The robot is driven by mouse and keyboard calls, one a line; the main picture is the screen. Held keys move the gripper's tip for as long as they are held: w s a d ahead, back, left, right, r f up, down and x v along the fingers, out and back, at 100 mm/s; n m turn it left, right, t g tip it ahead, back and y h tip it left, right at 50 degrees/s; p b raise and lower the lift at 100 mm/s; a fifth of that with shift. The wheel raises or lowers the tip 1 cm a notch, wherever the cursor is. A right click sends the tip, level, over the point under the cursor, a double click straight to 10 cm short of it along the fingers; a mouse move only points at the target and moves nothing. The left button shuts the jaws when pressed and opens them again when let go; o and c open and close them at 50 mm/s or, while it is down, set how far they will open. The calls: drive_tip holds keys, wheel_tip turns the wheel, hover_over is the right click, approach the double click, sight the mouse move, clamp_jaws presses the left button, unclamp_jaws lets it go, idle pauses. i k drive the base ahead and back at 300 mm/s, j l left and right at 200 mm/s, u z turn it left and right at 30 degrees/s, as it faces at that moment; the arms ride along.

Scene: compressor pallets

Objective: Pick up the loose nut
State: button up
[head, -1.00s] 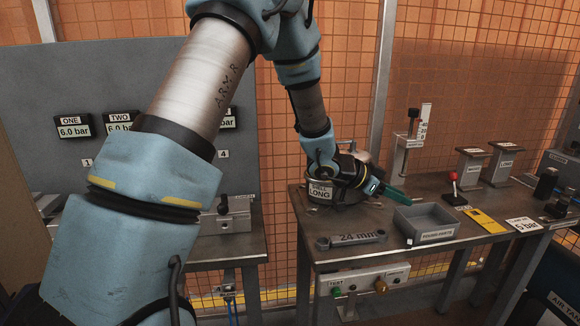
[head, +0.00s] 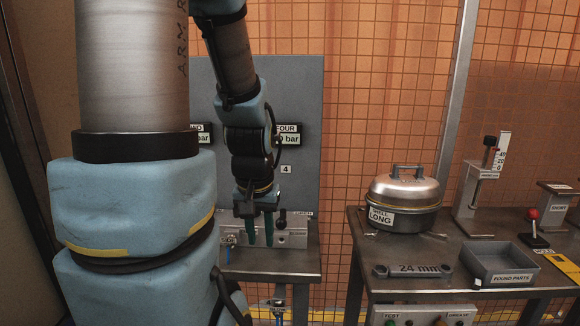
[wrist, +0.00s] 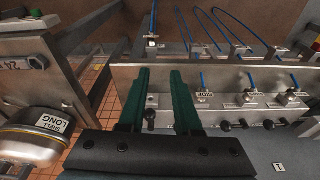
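I cannot make out a loose nut in either view. My gripper (head: 260,238) points down at the left bench in the head view, in front of the metal valve block (head: 292,238). The wrist view shows the open gripper (wrist: 160,76) over the valve block (wrist: 225,88), with a black knob (wrist: 150,117) seen between the fingers. The fingers hide part of the block. I cannot tell whether they touch it.
The round SHELL LONG pot (head: 404,202) stands on the right bench, with a 24 mm wrench (head: 413,270) before it. The grey FOUND PARTS tray (head: 497,264) looks empty. Blue hoses (wrist: 220,28) rise behind the block. A gauge stand (head: 478,190) stands farther right.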

sight(477, 284)
drive_tip(key=z, duration=1.4)
drive_tip(key=u, duration=1.45)
drive_tip(key=k+l+u, duration=0.1)
drive_tip(key=l+u, duration=0.15)
drive_tip(key=u, duration=0.15)
drive_tip(key=k+l+u, duration=0.1)
drive_tip(key=u, duration=0.35)
drive_tip(key=k+l+u, duration=0.15)
drive_tip(key=l+u, duration=0.25)
drive_tip(key=k+u, duration=0.15)
drive_tip(key=u, duration=0.3)
drive_tip(key=k+l+u, duration=0.1)
drive_tip(key=u, duration=0.3)
drive_tip(key=k+u, duration=0.2)
drive_tip(key=k, duration=0.25)
drive_tip(key=k+j+u, duration=0.15)
drive_tip(key=k, duration=0.25)
drive_tip(key=k+u, duration=0.2)
drive_tip(key=k, duration=0.25)
drive_tip(key=k+j+u, duration=0.2)
drive_tip(key=k, duration=0.2)
drive_tip(key=k+j, duration=0.25)
drive_tip(key=k, duration=0.2)
